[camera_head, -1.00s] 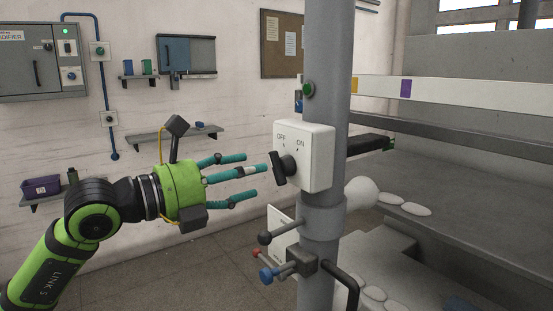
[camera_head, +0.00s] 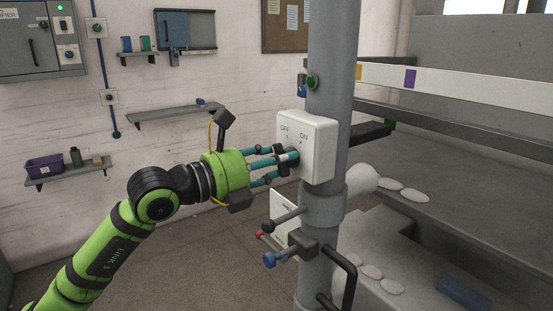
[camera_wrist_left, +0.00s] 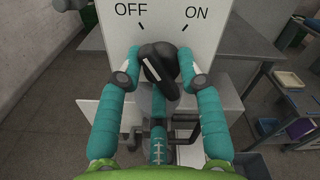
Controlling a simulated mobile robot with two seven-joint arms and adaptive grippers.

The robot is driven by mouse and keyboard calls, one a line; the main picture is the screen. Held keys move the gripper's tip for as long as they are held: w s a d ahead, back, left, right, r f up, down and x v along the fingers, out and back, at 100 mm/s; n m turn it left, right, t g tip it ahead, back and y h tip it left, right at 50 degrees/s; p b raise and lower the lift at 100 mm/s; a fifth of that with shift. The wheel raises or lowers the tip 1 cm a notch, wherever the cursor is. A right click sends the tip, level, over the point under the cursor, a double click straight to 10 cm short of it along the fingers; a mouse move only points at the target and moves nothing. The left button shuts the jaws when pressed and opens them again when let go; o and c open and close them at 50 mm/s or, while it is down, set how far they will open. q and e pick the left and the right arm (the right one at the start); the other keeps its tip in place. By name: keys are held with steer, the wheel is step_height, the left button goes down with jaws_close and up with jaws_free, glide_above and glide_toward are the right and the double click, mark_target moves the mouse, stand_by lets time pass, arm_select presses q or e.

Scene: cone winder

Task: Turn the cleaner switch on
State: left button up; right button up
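The cleaner switch is a white box (camera_head: 318,150) on a grey post, marked OFF at left and ON at right. Its black knob (camera_wrist_left: 160,72) has a white pointer line tilted up and left, toward OFF. My left gripper (camera_head: 291,157) is at the front of the box. In the left wrist view its teal fingertips (camera_wrist_left: 159,62) close in on both sides of the knob and appear to touch it. A third finger is below the knob. In the head view the fingers mostly hide the knob. My right gripper is not in view.
The grey post (camera_head: 327,60) carries the box. Below it are a clamp with a blue knob (camera_head: 270,259) and a black-ended lever (camera_head: 268,226). A machine bed with white pieces (camera_head: 403,190) lies right. A wall shelf (camera_head: 175,115) stands behind; space left of the box is open.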

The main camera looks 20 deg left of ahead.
arm_select(q)
steer(key=shift+r, duration=0.1)
steer(key=shift+s+r+m+b, duration=0.1)
steer(key=shift+m+b, duration=5.7)
steer(key=shift+m, duration=0.2)
steer(key=o, duration=0.9)
steer(key=shift+o, duration=1.1)
steer(key=shift+d, duration=0.2)
